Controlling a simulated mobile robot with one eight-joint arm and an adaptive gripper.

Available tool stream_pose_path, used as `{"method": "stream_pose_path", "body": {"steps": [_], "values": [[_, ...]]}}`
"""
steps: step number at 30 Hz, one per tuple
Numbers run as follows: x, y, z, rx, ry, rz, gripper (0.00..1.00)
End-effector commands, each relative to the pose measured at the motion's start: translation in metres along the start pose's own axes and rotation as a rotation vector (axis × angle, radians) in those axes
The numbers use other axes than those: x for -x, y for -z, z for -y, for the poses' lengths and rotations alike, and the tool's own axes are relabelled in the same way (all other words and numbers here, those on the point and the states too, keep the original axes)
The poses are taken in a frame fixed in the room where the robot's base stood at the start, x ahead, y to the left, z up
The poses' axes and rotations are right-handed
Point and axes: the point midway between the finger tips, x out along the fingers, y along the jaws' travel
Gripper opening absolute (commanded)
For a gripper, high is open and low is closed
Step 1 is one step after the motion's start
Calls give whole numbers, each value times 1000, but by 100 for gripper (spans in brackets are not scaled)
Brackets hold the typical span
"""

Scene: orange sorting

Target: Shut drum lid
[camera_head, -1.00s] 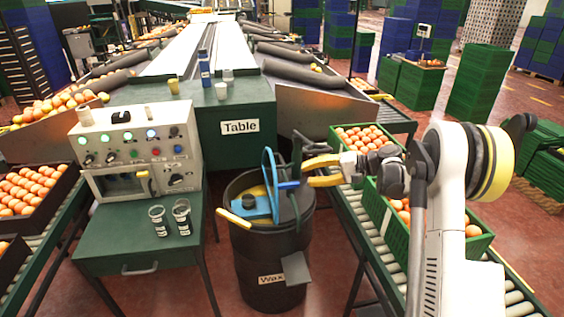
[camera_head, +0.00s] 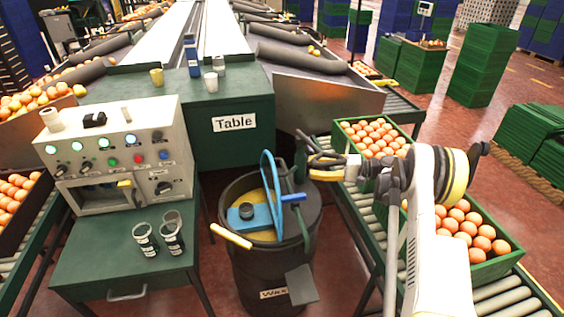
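The black drum (camera_head: 255,265), labelled Wax, stands in the lower middle, with yellow showing inside its open top. A blue block (camera_head: 250,217) and a tall blue loop (camera_head: 268,170) are at the mouth, and a yellow bar (camera_head: 230,236) crosses the left rim. A dark flat part (camera_head: 312,203) covers the right of the top; I cannot tell whether it is the lid. My gripper (camera_head: 308,155) is above and right of the drum, beside an upright dark part. Its dark and yellow fingers are apart and nothing shows between them.
A roller conveyor with green crates (camera_head: 480,215) of oranges runs right of the drum. A green stand with a control box (camera_head: 125,150) and several cups is on the left. The green table (camera_head: 235,148) is behind. Red floor shows between drum and stand.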

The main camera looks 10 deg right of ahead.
Motion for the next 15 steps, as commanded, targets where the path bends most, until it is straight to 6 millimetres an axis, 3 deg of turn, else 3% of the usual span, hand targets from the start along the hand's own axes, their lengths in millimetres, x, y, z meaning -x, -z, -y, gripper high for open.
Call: {"method": "stream_pose_path", "body": {"steps": [9,15], "values": [[-62,-1,-3,1,-1,4,36],[-91,-1,-2,0,-1,2,36]]}}
